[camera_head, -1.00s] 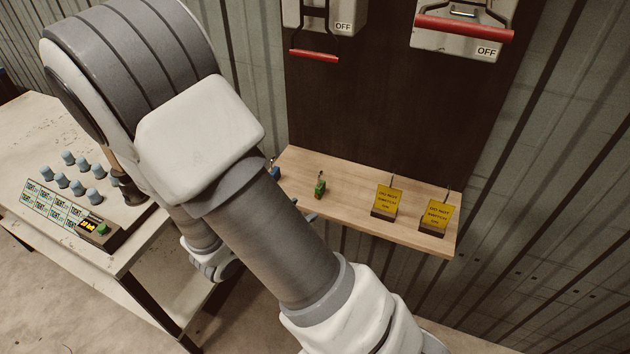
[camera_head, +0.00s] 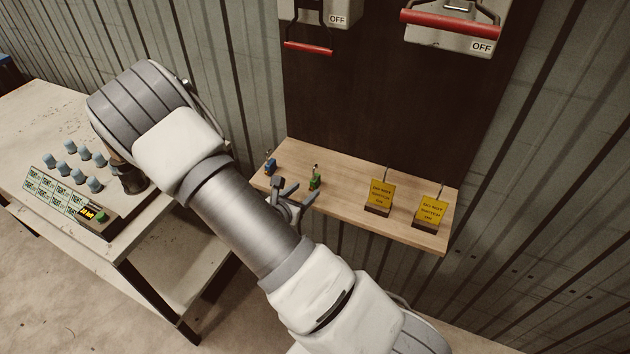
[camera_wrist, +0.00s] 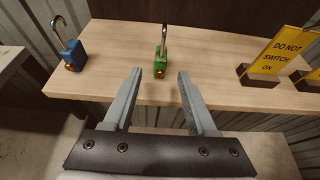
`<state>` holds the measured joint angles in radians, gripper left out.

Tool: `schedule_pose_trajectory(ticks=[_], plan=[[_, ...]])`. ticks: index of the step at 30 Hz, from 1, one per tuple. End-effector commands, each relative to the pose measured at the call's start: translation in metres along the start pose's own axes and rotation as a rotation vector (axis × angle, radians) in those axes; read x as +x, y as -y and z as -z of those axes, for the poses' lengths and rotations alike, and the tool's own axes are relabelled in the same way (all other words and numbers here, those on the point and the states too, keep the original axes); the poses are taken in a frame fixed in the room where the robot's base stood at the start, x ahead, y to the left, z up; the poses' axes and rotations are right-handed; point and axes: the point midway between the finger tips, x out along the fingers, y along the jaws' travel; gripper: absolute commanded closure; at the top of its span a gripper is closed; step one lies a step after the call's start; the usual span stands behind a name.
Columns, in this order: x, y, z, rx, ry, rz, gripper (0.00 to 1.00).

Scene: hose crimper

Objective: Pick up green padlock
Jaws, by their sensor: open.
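The green padlock (camera_head: 315,180) stands on the wooden shelf (camera_head: 345,201), its shackle up. It also shows in the wrist view (camera_wrist: 161,62), beyond my fingertips and roughly centred between them. My gripper (camera_head: 294,190) is open and empty, at the front edge of the shelf just left of the green padlock in the head view. In the wrist view its two fingers (camera_wrist: 160,74) point toward the padlock, apart from it, with nothing between them.
A blue padlock (camera_head: 270,165) stands left of the green one on the shelf. Two yellow signs (camera_head: 382,193) (camera_head: 430,211) stand to the right. Switch boxes with red handles (camera_head: 450,20) hang above. A table with a control box (camera_head: 66,198) is at the left.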

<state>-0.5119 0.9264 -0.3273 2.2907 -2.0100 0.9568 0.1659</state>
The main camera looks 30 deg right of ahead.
Motion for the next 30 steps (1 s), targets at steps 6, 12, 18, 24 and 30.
schedule_pose_trajectory(ticks=[6,12,18,24,30], plan=[[0.015,0.001,0.000,-0.001,0.000,0.001,0.43],[0.042,0.002,0.002,-0.002,0.001,0.004,0.43],[0.062,0.001,0.002,0.000,0.000,0.001,0.43],[0.063,0.001,0.003,0.000,0.000,0.000,0.43],[0.063,0.001,0.003,0.000,0.000,0.000,0.71]])
